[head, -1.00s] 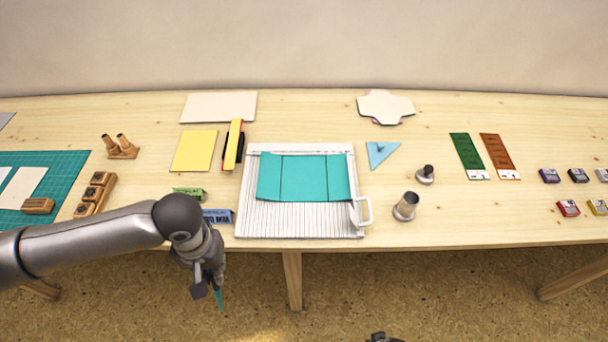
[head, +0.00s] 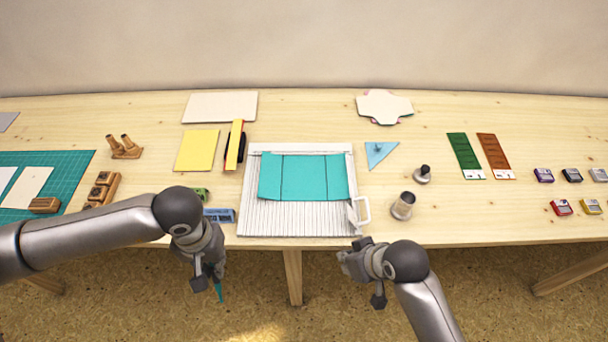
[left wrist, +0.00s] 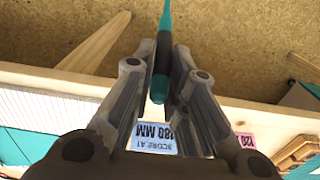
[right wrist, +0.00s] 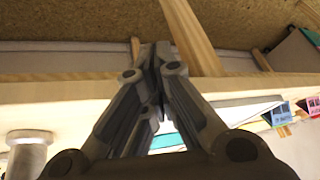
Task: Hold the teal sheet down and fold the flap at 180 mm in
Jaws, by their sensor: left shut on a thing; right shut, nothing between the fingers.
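The teal sheet (head: 310,178) lies on the white grooved scoring board (head: 275,220). Two crease lines cross it, and its left and right end panels tilt up a little. My left gripper (head: 216,277) is shut on a teal-and-dark pen-like tool (left wrist: 162,68), held in front of the table edge with its tip pointing down. My right gripper (head: 345,262) is shut and empty, just in front of the board's lower right corner. Its closed fingers (right wrist: 152,50) show in the right wrist view.
A white handle (head: 360,212) sits at the board's right corner. A metal cylinder (head: 403,205) and a small weight (head: 422,174) stand to the right. A green block (head: 200,194) and wooden stamps (head: 101,188) are at left.

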